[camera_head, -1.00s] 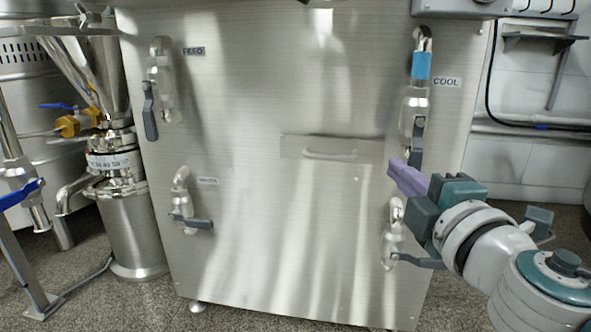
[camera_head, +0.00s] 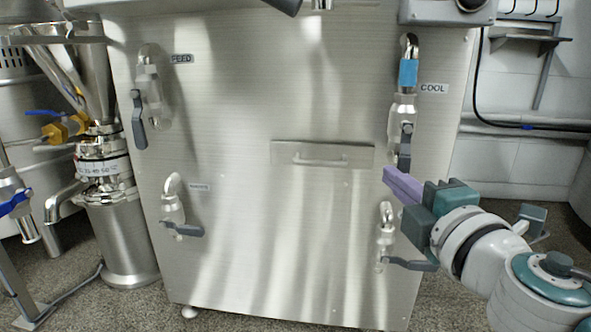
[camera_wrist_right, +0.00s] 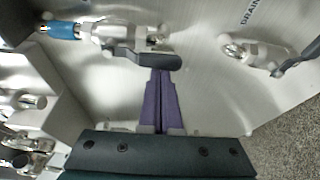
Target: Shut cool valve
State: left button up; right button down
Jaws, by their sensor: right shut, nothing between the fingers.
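The cool valve (camera_head: 403,105) is on the right of the steel cabinet front, under a blue band and beside a COOL label (camera_head: 434,88). Its dark lever (camera_head: 404,148) hangs down, in line with the pipe. My right gripper (camera_head: 388,176) has purple fingers, shut and empty, just below and left of the lever's lower end. In the right wrist view the fingertips (camera_wrist_right: 162,73) are right at the lever (camera_wrist_right: 150,60), overlapping its edge; I cannot tell whether they touch. My left gripper is not in view.
A drain valve (camera_head: 386,235) with a sideways lever sits just below my right gripper. It also shows in the right wrist view (camera_wrist_right: 258,50). A feed valve (camera_head: 150,90) and another valve (camera_head: 174,205) are on the cabinet's left. A drawer-like handle plate (camera_head: 322,155) is mid-panel.

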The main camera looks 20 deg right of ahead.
jog(key=s+d+r+n+g+h+p, duration=0.3)
jog(key=n+p, duration=0.9)
jog(key=p, duration=0.8)
jog(key=s+d+r+g, duration=0.1)
jog(key=d+r+g, duration=0.1)
jog(key=d, duration=0.1)
jog(key=shift+d+n+p, duration=0.2)
jog(key=shift+n+p, duration=0.1)
jog(key=shift+p, duration=0.1)
